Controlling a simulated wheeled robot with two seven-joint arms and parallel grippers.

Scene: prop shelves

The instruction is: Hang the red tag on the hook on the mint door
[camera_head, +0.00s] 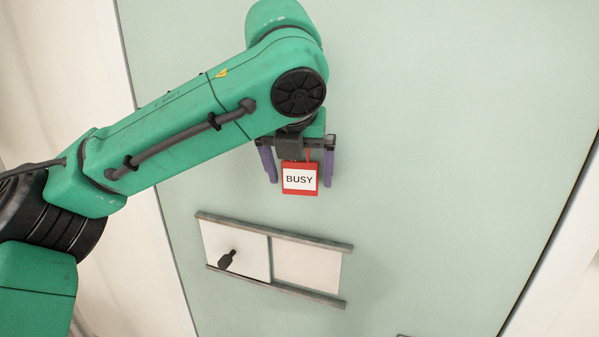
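The red tag (300,191) has a white face reading "BUSY" and hangs upright in front of the mint door (440,130). A short red cord shows above it. My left gripper (298,182) is at the tag, with its two purple fingers spread wide, one on each side. Gaps show between the fingers and the tag's edges, so the gripper looks open. The hook and the top of the cord are hidden behind my gripper, so I cannot see what bears the tag. My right gripper is not in view.
Below the tag, a sliding panel (238,245) with a dark knob (226,260) sits between grey rails on the door. A pale panel (305,266) is beside it. The door's right side is clear. Pale walls flank the door.

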